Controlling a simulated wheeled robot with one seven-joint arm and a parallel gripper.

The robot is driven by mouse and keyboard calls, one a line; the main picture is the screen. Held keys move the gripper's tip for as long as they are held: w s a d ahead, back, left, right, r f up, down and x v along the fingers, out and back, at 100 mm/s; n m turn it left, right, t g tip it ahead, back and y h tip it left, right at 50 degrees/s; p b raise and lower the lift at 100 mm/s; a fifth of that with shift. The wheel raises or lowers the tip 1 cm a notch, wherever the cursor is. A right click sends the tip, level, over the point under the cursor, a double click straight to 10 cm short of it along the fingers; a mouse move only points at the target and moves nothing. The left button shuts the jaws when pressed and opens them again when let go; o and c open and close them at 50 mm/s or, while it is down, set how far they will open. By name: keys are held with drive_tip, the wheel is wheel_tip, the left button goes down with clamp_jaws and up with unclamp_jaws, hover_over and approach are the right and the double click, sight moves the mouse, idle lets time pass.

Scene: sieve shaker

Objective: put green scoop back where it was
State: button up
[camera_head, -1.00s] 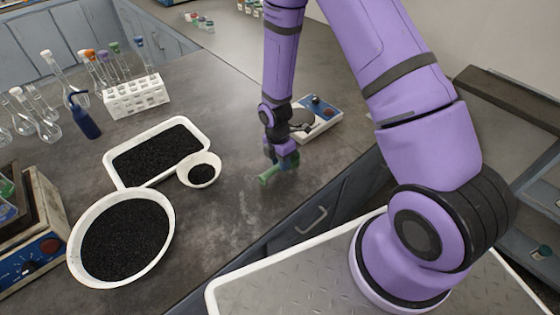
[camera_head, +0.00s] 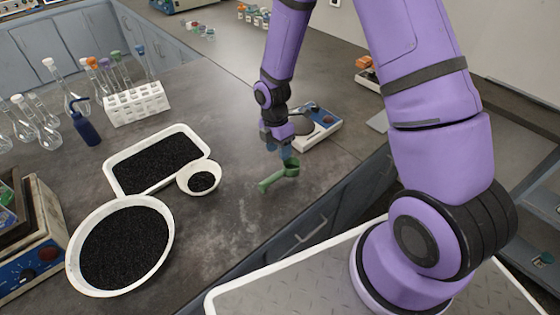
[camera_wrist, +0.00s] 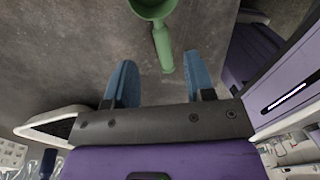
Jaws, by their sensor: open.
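The green scoop (camera_head: 279,176) lies on the dark bench top near its front edge, right of the small white bowl. In the wrist view the scoop's handle (camera_wrist: 163,50) points toward my gripper and its cup is cut off by the top edge. My gripper (camera_head: 285,150) is just behind the scoop in the head view.
A small white bowl (camera_head: 183,183), a white tray (camera_head: 119,181) and a large white-rimmed pan (camera_head: 76,262), all with black grains, stand to the left. A balance (camera_head: 322,128) stands behind my gripper. A white tube rack (camera_head: 138,104) is at the back left. The bench between bowl and scoop is clear.

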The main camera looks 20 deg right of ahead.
drive_tip(key=s+d+r+m+t, duration=0.25)
drive_tip(key=r+m, duration=0.25)
drive_tip(key=r, duration=0.8)
drive_tip(key=s+d+r+m+t, duration=0.1)
drive_tip(key=s+d+r+m, duration=0.3)
drive_tip(key=r, duration=1)
drive_tip(key=s+r+m+t, duration=0.3)
drive_tip(key=s+r+m, duration=0.9)
drive_tip(key=s, duration=0.4)
drive_tip(key=shift+s+r+m+t, duration=0.15)
drive_tip(key=shift+r+m+t, duration=0.1)
drive_tip(key=shift+m+t, duration=0.1)
